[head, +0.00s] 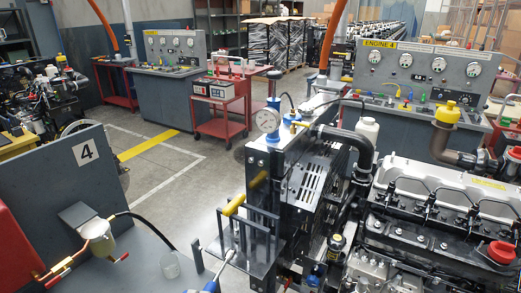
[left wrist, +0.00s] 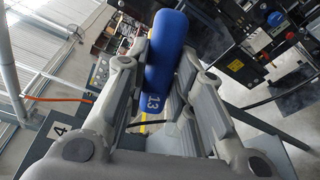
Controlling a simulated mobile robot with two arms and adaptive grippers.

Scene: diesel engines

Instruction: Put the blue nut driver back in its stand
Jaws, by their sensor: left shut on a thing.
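The blue nut driver (left wrist: 163,75), with "13" on its handle, is between the grey fingers of my left gripper (left wrist: 162,58) in the left wrist view. The gripper is shut on the handle. In the head view only the end of its blue handle (head: 211,286) shows at the bottom edge, with its metal shaft (head: 231,256) slanting up and right to the front of the stand. Whether the driver's tip touches the stand I cannot tell. My right gripper is out of view.
A red cart (head: 220,105) stands behind on open floor.

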